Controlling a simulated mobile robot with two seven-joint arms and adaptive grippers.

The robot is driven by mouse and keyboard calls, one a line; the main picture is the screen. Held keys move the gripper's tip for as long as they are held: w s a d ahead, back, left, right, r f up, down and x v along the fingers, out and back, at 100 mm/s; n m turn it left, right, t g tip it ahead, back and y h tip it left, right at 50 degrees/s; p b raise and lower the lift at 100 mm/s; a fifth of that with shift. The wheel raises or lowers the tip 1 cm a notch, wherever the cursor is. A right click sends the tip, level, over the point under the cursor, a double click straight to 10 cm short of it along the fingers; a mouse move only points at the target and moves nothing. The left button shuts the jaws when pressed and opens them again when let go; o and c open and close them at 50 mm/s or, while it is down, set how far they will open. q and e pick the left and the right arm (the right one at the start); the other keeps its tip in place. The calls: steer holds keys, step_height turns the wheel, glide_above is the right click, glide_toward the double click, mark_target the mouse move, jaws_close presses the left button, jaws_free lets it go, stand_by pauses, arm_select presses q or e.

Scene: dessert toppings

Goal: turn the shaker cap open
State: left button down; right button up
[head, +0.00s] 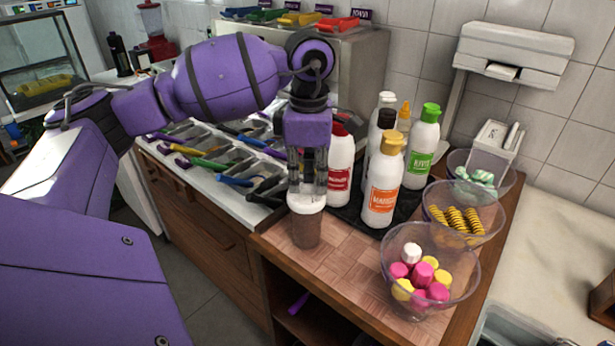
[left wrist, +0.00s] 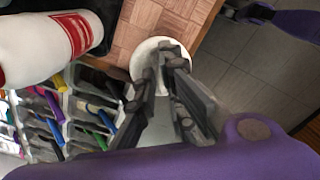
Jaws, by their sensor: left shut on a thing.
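The shaker (head: 306,228) stands upright on the wooden counter, with a dark see-through body and a white cap (head: 307,203). My left gripper (head: 307,190) points straight down from above, its fingers shut on the cap. In the left wrist view the gripper (left wrist: 160,60) has its fingertips over the round white cap (left wrist: 147,55), and the shaker body is hidden below it. Whether the cap is turned open cannot be told. My right gripper is not in view.
Sauce bottles, including an orange-labelled one (head: 383,190) and a red-labelled one (head: 340,165), stand close behind and right of the shaker. A bowl of pink and yellow sweets (head: 387,262) stands at right. Topping trays with coloured scoops (head: 215,165) lie at left.

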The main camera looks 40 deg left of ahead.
arm_select(q)
steer(key=shift+n, duration=0.9)
steer(key=shift+n+p, duration=0.3)
steer(key=shift+n, duration=0.7)
steer(key=n, duration=0.3)
steer(key=shift+w+a+r+p, duration=0.1)
steer(key=shift+p, duration=0.3)
steer(key=shift+n+p, duration=0.4)
steer(key=shift+n, duration=1.4)
steer(key=c, duration=1.8)
jaws_free()
steer(key=shift+c, duration=0.2)
step_height(320, 180, up, 12)
